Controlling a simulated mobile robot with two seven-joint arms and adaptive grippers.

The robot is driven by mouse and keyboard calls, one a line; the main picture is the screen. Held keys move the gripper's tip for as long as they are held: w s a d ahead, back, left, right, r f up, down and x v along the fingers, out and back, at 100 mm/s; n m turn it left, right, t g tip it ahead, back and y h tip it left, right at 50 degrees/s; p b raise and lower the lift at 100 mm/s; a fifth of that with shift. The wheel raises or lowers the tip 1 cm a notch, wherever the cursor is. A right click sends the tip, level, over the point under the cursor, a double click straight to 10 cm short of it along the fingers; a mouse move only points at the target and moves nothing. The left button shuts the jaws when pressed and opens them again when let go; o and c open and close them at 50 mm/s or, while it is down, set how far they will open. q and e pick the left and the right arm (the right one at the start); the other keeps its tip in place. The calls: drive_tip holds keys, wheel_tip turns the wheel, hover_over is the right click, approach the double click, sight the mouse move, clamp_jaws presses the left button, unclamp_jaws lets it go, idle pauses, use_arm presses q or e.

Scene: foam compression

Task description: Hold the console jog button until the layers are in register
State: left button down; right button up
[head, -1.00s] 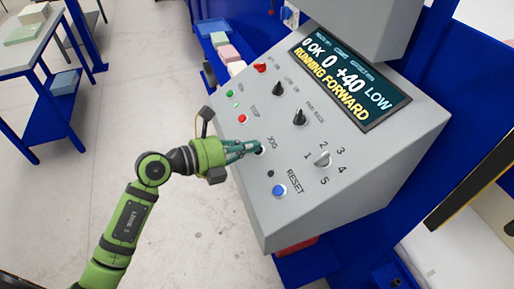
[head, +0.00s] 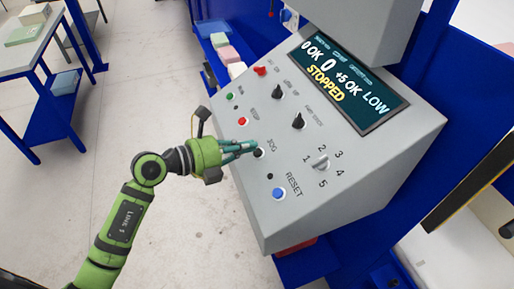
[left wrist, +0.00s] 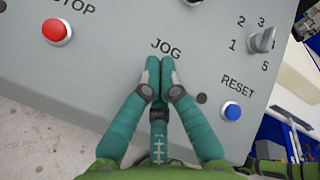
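The grey console (head: 350,170) has a dark JOG button (head: 258,153) at its lower left, beside the JOG label. My left gripper (head: 255,147) is at this button with its fingertips together and nothing between them. The button shows just below the tips in the head view; I cannot tell whether they touch it. In the left wrist view my shut fingers (left wrist: 159,68) point at the panel below the JOG label (left wrist: 166,46) and hide the button. The console display (head: 345,80) reads "0 OK", "0", "+5 OK", "LOW" and "STOPPED". My right gripper is not in view.
A red STOP button (head: 242,121) lies above JOG and a blue RESET button (head: 279,193) below it. A numbered rotary knob (head: 320,163) and black selector knobs are nearby. A blue-legged table (head: 40,45) stands at the far left. Clear floor lies left of the console.

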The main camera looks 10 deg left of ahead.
use_arm(q)
drive_tip(key=shift+r, duration=0.15)
drive_tip(key=r+p, duration=0.1)
drive_tip(key=s+a+r+p, duration=0.1)
drive_tip(key=a+r+p, duration=0.1)
drive_tip(key=r, duration=0.1)
drive_tip(key=shift+s+a+r, duration=0.1)
drive_tip(key=shift+s+a, duration=0.05)
drive_tip(key=shift+s, duration=0.15)
idle(0.6)
